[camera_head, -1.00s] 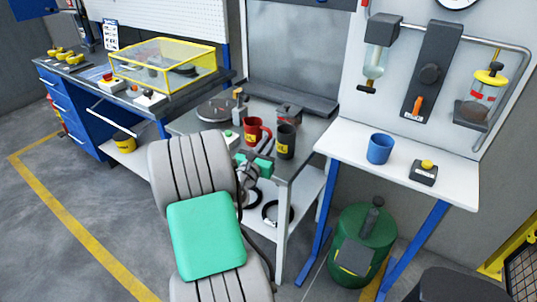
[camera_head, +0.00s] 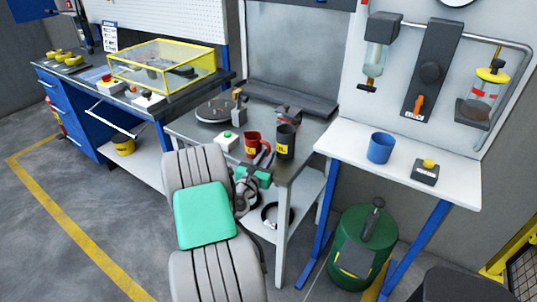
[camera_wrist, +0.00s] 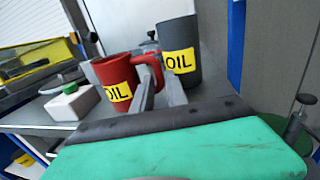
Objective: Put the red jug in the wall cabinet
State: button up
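The red jug (camera_head: 251,141), with a yellow OIL label, is upright at the front of the grey bench, left of a dark grey jug (camera_head: 286,136). I cannot tell whether its base touches the bench. In the wrist view the red jug (camera_wrist: 113,73) has its handle turned toward the dark grey jug (camera_wrist: 180,45). My gripper (camera_wrist: 156,80) has one finger on each side of that handle and appears shut on it. In the head view my gripper (camera_head: 264,163) is just below and right of the red jug. No wall cabinet can be clearly made out.
A white box with a green button (camera_head: 227,141) is left of the jug, and a round plate (camera_head: 213,111) lies behind. A white table (camera_head: 400,182) at right holds a blue cup (camera_head: 380,148). A green drum (camera_head: 362,235) stands on the floor below.

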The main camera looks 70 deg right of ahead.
jog(key=shift+o, duration=1.3)
jog(key=shift+r, duration=0.15)
